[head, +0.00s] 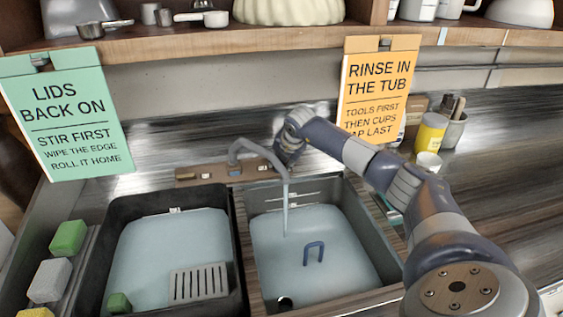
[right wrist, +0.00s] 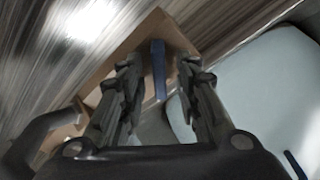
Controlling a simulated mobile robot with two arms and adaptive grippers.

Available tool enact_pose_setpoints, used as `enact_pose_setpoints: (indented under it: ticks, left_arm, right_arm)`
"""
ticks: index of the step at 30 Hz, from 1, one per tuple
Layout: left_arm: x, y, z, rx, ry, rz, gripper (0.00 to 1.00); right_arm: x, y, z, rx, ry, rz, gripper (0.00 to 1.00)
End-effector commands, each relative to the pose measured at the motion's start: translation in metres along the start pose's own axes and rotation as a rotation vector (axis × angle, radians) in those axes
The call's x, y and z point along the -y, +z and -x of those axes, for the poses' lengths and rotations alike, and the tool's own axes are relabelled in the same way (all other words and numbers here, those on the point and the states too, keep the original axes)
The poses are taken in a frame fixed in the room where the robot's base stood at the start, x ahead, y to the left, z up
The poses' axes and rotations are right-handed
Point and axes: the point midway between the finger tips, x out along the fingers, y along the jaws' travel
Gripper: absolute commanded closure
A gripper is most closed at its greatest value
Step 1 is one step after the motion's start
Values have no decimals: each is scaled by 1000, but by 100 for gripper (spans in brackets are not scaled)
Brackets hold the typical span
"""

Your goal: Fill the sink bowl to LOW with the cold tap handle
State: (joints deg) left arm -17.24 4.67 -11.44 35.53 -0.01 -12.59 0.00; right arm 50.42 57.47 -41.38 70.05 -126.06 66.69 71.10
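The sink bowl (head: 365,225) is the right-hand basin, with pale water (head: 335,275) in it. Faint lines show on its back wall, too small to read. The grey spout (head: 252,147) arches over it, and a thin stream (head: 285,212) seems to run down into the water. In the right wrist view a blue tap handle (right wrist: 158,70) stands on the wooden tap block (right wrist: 120,55). My right gripper (right wrist: 157,72) is open, its fingers either side of the handle with gaps showing. In the head view the gripper (head: 287,150) is beside the spout. My left gripper is not in view.
A dark tub (head: 115,225) with water and a grey grate (head: 198,283) stands left of the bowl. A blue loop (head: 314,253) shows in the bowl. Sponges (head: 50,280) lie at far left. Two hanging signs (head: 65,115) and a yellow jar (head: 431,132) are behind.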

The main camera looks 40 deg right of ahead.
Motion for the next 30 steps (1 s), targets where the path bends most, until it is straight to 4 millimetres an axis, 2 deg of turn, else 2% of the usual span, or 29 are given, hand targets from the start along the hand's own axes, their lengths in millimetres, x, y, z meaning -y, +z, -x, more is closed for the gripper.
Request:
enact_pose_setpoints:
  ticks: [4, 5, 8, 9, 20, 30]
  left_arm:
    - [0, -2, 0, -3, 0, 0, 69]
    - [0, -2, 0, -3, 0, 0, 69]
    - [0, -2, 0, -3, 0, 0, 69]
    - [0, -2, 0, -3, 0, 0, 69]
    - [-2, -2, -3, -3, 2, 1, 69]
    - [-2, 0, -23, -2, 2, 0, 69]
  right_arm:
    - [0, 0, 0, 0, 0, 0, 69]
    - [0, 0, 0, 0, 0, 0, 74]
    - [0, 0, 0, 0, 0, 0, 96]
    - [0, 0, 0, 0, 0, 0, 100]
    - [1, -1, -1, -1, 2, -20, 100]
    - [1, -2, -4, -1, 27, -202, 100]
